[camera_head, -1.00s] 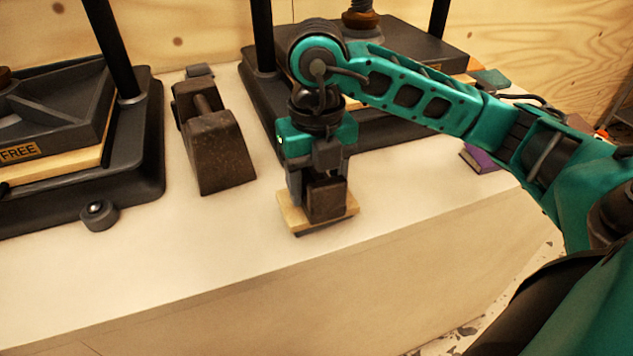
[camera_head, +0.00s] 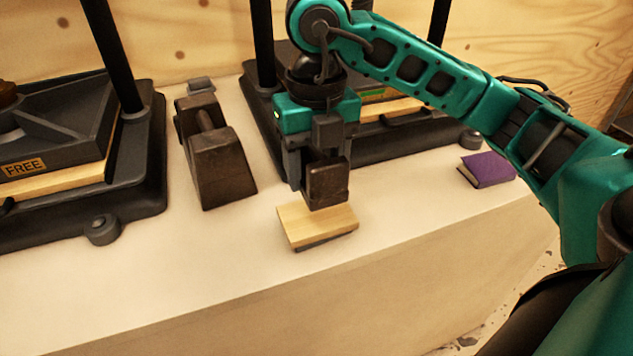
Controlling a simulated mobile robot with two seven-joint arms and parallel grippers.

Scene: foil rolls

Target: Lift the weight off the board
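The weight (camera_head: 328,183) is a small dark brown block in the middle of the head view. My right gripper (camera_head: 314,172) comes down from above and is shut on it. The weight hangs just above the back part of the board (camera_head: 322,228), and the board's top is now mostly bare. The board is a small pale wooden plate lying tilted in the picture on a thin dark thing (camera_head: 322,241), mostly hidden under it. My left gripper is not in view.
A larger dark brown block with a handle (camera_head: 222,168) stands to the left. A press with a FREE label (camera_head: 25,168) is at far left, another press (camera_head: 395,140) behind my arm. A purple book (camera_head: 488,169) lies right. The white table front is clear.

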